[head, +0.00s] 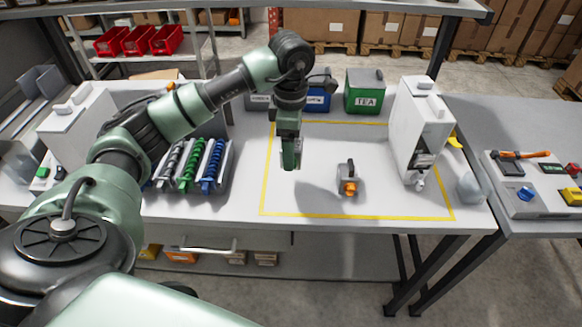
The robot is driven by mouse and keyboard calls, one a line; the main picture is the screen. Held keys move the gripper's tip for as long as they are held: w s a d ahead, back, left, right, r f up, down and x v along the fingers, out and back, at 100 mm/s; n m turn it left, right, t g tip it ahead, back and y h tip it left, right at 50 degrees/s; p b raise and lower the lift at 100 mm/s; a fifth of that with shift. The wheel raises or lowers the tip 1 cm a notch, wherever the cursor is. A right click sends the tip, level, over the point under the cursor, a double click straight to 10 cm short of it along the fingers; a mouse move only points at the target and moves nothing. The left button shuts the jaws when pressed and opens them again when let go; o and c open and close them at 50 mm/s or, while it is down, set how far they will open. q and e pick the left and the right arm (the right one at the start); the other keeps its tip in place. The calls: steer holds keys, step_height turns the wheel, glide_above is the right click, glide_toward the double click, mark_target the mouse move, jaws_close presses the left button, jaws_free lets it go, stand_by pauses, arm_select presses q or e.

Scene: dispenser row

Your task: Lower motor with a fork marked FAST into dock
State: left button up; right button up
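My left gripper (291,160) hangs fingers-down above the yellow-outlined area of the white table (320,207). A pale shape shows beside its fingers, and I cannot tell whether it is held or stands behind. A small grey part with an orange front (348,180) stands on the table to the right of the gripper, apart from it. It may be the motor, but this is unclear. I cannot read a FAST mark or pick out a fork or dock. My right gripper is not in view.
A white dispenser (422,125) stands at the right, near a clear cup (471,188). A green TEA box (364,92) and a blue box (317,101) stand behind. Coloured coils (189,163) lie left. The front of the outlined area is clear.

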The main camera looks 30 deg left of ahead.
arm_select(q)
step_height(320, 180, down, 4)
steer(key=shift+r+p, duration=0.2)
steer(key=shift+p, duration=0.1)
step_height(320, 180, down, 4)
steer(key=shift+r+p, duration=0.1)
steer(key=shift+p, duration=0.4)
steer(key=shift+f, duration=0.25)
steer(key=shift+f+b, duration=0.15)
steer(key=shift+b, duration=0.2)
steer(key=o, duration=1.8)
